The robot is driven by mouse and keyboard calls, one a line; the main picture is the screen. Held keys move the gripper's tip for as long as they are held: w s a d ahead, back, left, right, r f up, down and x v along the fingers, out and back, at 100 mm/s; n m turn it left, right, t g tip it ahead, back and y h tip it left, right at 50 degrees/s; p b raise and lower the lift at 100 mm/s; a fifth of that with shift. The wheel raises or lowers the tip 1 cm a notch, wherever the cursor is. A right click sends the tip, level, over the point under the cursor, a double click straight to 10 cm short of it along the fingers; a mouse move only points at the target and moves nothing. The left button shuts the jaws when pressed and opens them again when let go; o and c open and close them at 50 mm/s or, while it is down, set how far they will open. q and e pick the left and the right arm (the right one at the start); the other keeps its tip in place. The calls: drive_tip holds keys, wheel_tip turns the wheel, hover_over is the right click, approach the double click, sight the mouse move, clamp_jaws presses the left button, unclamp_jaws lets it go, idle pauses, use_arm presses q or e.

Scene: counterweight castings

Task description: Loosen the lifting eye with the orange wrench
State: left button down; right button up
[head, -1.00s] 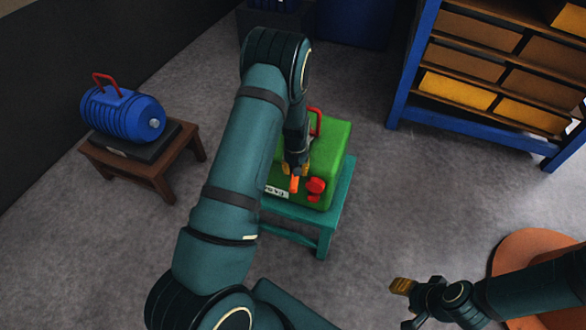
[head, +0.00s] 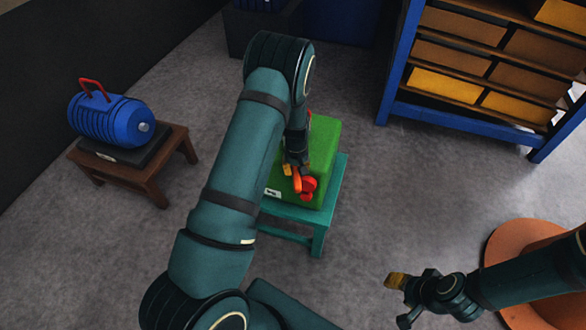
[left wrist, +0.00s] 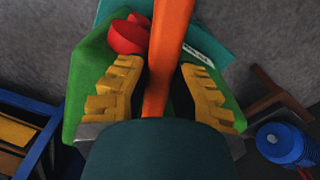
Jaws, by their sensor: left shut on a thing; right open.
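The orange wrench (head: 297,184) is held by my left gripper (head: 295,169), which is shut on it. In the left wrist view the wrench (left wrist: 168,40) runs between the yellow fingers and off the top edge, so its far end is hidden there. The green casting (head: 322,140) stands on a teal stand. A rounded red part (head: 309,188), perhaps the lifting eye, is at its near side, right beside the wrench; I cannot tell whether they touch. It also shows in the left wrist view (left wrist: 128,35). My right gripper (head: 398,284) is open and empty, away from the casting.
A blue ribbed casting (head: 108,120) with a red handle rests on a brown stool (head: 150,180) at the left. A blue shelf (head: 455,112) with yellow and brown boxes stands at the upper right. A round orange surface (head: 500,250) lies near my right arm. Grey floor between is clear.

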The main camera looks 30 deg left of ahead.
use_arm(q)
drive_tip(key=shift+w+d, duration=0.15)
drive_tip(key=shift+w+d+n, duration=0.6)
drive_tip(key=shift+d, duration=0.15)
drive_tip(key=shift+w+d+n, duration=0.6)
drive_tip(key=shift+w+d, duration=0.05)
drive_tip(key=shift+w, duration=0.1)
drive_tip(key=shift+w+d, duration=0.1)
drive_tip(key=shift+w+d+n, duration=0.5)
drive_tip(key=shift+w+n, duration=0.1)
drive_tip(key=shift+w, duration=0.1)
drive_tip(key=shift+w+d, duration=0.1)
drive_tip(key=shift+w+d+n, duration=0.45)
drive_tip(key=shift+w+n, duration=0.05)
drive_tip(key=shift+w, duration=0.2)
